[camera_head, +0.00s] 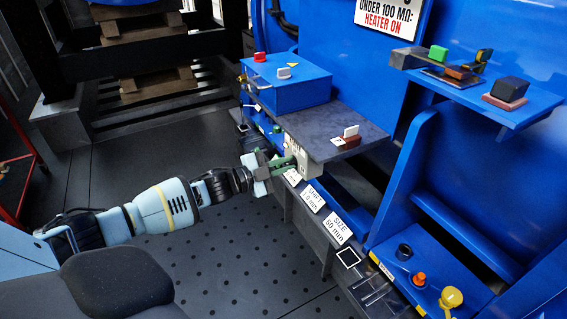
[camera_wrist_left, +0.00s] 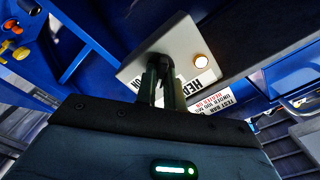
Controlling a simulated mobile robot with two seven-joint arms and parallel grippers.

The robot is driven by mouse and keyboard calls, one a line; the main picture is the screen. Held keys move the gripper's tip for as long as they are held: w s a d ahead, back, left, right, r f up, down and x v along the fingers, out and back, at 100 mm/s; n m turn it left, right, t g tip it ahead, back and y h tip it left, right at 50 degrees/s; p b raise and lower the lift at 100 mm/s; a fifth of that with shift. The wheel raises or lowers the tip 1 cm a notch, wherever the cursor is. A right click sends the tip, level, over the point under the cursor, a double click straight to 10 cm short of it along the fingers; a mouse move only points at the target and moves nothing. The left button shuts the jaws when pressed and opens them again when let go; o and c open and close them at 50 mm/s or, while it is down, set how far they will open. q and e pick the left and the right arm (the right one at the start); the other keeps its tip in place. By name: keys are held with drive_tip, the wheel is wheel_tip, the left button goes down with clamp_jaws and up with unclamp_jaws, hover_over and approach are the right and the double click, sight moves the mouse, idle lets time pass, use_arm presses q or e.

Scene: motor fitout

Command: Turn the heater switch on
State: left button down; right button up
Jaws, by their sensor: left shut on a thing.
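The heater switch box (camera_head: 298,154) is a small light-grey housing below the front edge of the dark grey shelf. In the left wrist view, its pale panel (camera_wrist_left: 190,40) carries a lit, warm-white lamp (camera_wrist_left: 200,61) and a partly covered label beginning "HE". My left gripper (camera_head: 284,163) reaches it from the left. Its fingers (camera_wrist_left: 162,80) are closed together at the panel, shut on the heater switch. My right gripper is not in view.
A blue box (camera_head: 288,84) with red and white knobs stands on the dark grey shelf (camera_head: 345,119). A small red-and-white piece (camera_head: 348,136) lies near its edge. White size cards (camera_head: 338,228) line the lower ledge. A blue shelf (camera_head: 530,107) with parts is at right. Open floor lies left.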

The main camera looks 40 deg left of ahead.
use_arm(q)
drive_tip(key=m, duration=0.3)
drive_tip(key=shift+f+m, duration=0.1)
drive_tip(key=shift+m, duration=0.2)
drive_tip(key=shift+m+b, duration=0.3)
drive_tip(key=shift+m, duration=1.5)
drive_tip(key=c, duration=1.5)
unclamp_jaws()
drive_tip(key=v, duration=0.8)
drive_tip(key=shift+p, duration=0.45)
